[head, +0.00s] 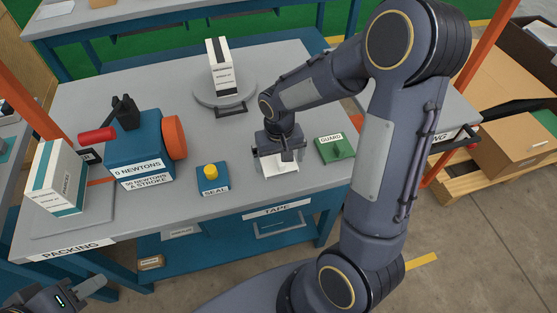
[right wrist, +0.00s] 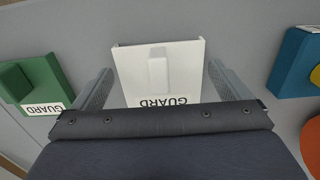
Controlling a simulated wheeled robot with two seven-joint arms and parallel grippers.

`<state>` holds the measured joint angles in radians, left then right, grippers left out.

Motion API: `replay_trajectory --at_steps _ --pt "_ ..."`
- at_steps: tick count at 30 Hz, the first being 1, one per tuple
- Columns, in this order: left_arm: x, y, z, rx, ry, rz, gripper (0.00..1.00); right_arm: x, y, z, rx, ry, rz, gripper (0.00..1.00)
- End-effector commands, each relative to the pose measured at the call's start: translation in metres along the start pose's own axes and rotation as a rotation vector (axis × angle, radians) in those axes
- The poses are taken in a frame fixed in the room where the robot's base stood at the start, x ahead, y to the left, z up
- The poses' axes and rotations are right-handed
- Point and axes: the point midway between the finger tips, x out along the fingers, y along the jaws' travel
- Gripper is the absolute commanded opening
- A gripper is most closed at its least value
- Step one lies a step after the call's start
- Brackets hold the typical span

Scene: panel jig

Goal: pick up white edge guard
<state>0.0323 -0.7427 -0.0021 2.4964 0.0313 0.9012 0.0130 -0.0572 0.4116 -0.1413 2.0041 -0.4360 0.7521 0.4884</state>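The white edge guard (right wrist: 135,68) lies on the grey bench top, with a raised rib in its middle and a GUARD label. It also shows in the head view (head: 279,168), partly hidden under my right gripper (head: 281,153). In the right wrist view my right gripper (right wrist: 157,88) is open, with one finger at each side of the guard and a gap on both sides. I cannot tell how high the fingers are above the bench. My left gripper (head: 88,289) is at the bottom left, off the bench; its opening is not clear.
A green guard (head: 338,150) lies just right of the white one. A blue SEAL box (head: 213,178) with a yellow button stands to its left. A blue press (head: 140,153), a white and teal carton (head: 55,180) and a round stand (head: 225,97) with a box share the bench.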

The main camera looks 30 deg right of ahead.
Motion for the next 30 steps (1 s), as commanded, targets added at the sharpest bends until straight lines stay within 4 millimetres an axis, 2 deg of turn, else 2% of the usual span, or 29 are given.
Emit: replay_trajectory --at_steps 1,7,14,20,24,26,30 --pt "0.0 0.0 0.0 0.0 0.0 0.0 0.36 0.0 0.0 0.0 0.0 0.0 0.0 0.9" --pt "0.0 0.0 0.0 0.0 0.0 0.0 0.36 0.0 0.0 0.0 0.0 0.0 0.0 0.63" --pt "0.0 0.0 0.0 0.0 0.0 0.0 0.36 -0.001 0.0 0.0 0.0 0.0 0.0 0.62" --pt "-0.001 0.001 -0.001 0.0 0.0 0.0 0.36 -0.012 -0.001 -0.001 0.001 0.004 -0.001 0.62" --pt "-0.003 0.001 -0.001 0.0 0.0 0.0 0.36 -0.033 -0.001 -0.001 0.0 0.006 -0.002 0.62" --pt "-0.002 0.001 -0.001 0.0 0.0 0.0 0.36 -0.043 -0.008 0.004 -0.005 0.006 -0.003 0.62" --pt "-0.002 0.001 -0.001 0.0 0.0 0.0 0.36 -0.074 -0.028 0.022 -0.008 0.008 -0.004 0.62"
